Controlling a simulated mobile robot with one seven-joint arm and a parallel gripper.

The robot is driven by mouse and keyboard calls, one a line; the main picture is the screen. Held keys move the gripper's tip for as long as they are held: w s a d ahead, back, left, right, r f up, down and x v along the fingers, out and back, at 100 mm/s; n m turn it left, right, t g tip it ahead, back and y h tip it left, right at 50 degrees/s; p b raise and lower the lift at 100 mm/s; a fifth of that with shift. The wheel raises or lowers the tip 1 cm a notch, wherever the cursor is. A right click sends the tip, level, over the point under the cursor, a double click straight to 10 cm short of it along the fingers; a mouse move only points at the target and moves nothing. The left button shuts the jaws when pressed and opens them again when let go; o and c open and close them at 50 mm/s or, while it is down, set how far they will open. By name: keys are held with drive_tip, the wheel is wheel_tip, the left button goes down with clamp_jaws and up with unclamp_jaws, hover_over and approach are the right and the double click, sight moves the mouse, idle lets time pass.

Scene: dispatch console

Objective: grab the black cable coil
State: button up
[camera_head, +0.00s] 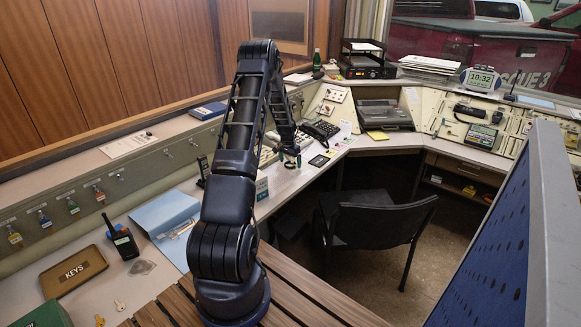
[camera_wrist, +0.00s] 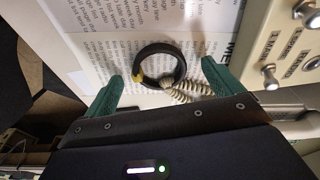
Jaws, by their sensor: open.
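The black cable coil (camera_wrist: 160,47) is a dark ring with a small yellow patch on its left side. In the wrist view it lies on a printed sheet (camera_wrist: 110,38), between and slightly beyond the fingertips. My gripper (camera_wrist: 160,72) is open, with one green finger on each side of the coil and a gap to it on both sides. In the head view my gripper (camera_head: 290,157) is low over the left console desk, near the telephone (camera_head: 320,130). I cannot make out the coil there.
A pale coiled cord (camera_wrist: 190,90) runs right beside the coil, close to its lower edge. A switch panel (camera_wrist: 290,45) stands close on the right. A black chair (camera_head: 375,220) fills the space before the desk. A blue partition (camera_head: 510,240) is at right.

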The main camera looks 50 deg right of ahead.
drive_tip(key=shift+f, duration=0.35)
drive_tip(key=c, duration=1.1)
drive_tip(key=shift+r, duration=0.15)
